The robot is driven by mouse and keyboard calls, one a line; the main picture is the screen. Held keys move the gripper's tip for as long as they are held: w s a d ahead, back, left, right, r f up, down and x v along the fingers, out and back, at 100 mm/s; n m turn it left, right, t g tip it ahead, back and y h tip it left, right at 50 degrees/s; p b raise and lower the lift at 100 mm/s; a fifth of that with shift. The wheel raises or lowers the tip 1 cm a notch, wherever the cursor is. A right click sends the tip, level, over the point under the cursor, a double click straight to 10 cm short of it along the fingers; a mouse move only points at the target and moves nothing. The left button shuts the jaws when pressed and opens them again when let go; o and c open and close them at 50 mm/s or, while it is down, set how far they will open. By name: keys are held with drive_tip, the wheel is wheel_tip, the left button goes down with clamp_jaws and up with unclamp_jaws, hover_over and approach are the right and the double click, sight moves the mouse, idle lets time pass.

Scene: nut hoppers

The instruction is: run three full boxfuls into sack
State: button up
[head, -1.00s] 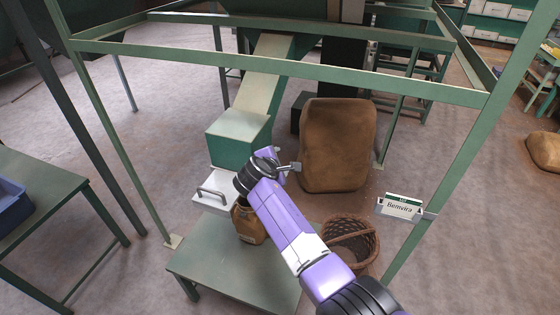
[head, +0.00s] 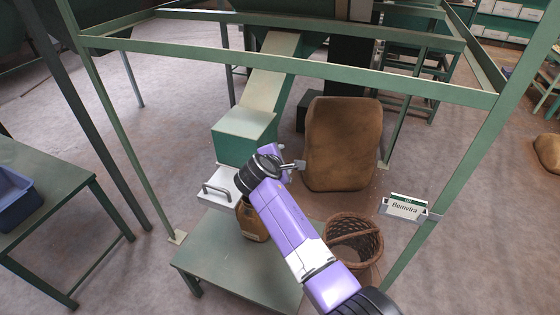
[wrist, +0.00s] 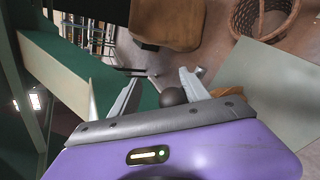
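A green metal box (head: 245,137) sits at the foot of a pale sloping chute (head: 268,75). A white panel with a grey bar handle (head: 218,190) sticks out below it. A small brown sack (head: 253,224) stands on the low green table (head: 240,265), partly hidden by my arm. My gripper (wrist: 160,88) is beside the box's lower right side. In the wrist view its two fingers are spread apart. A dark round knob (wrist: 173,97) lies between them, nearer the right finger; I cannot tell whether they touch. The sack's mouth is hidden in the head view.
A big brown sack (head: 342,145) stands behind, with a wicker basket (head: 354,240) on the floor. Green frame bars (head: 300,67) surround the area. A sign (head: 405,206) reads "Benvira". A blue bin (head: 14,198) sits on the left table (head: 60,220).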

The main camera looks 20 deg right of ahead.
drive_tip(key=shift+v, duration=2.75)
drive_tip(key=s+a+r+p, duration=0.1)
drive_tip(key=s+r+p, duration=0.2)
drive_tip(key=r+p, duration=0.2)
drive_tip(key=shift+s+a+r, duration=0.25)
drive_tip(key=shift+a+r, duration=0.15)
drive_tip(key=shift+r, duration=1.1)
